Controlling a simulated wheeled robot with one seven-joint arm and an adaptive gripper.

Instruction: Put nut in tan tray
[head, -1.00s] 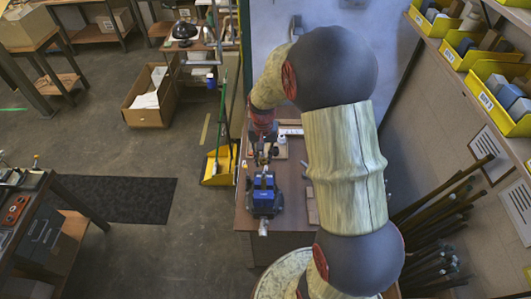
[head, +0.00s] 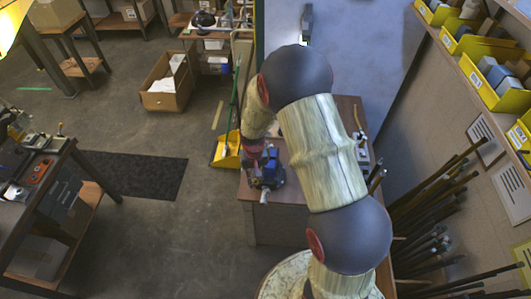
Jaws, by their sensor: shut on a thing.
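My gripper (head: 262,163) is low over the left side of the brown workbench (head: 285,190), just below the red wrist of my arm. It is small and dark here, right beside a blue vise (head: 271,171), and I cannot tell whether they touch. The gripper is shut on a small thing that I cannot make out. I cannot pick out the nut. I cannot pick out the tan tray either; my arm covers much of the bench top.
Small items (head: 362,152) stand on the bench's right side. Long rods (head: 430,225) lean along the right wall, below yellow bins (head: 495,85). A yellow dustpan (head: 228,152) stands left of the bench. Open floor with a black mat (head: 130,174) lies further left.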

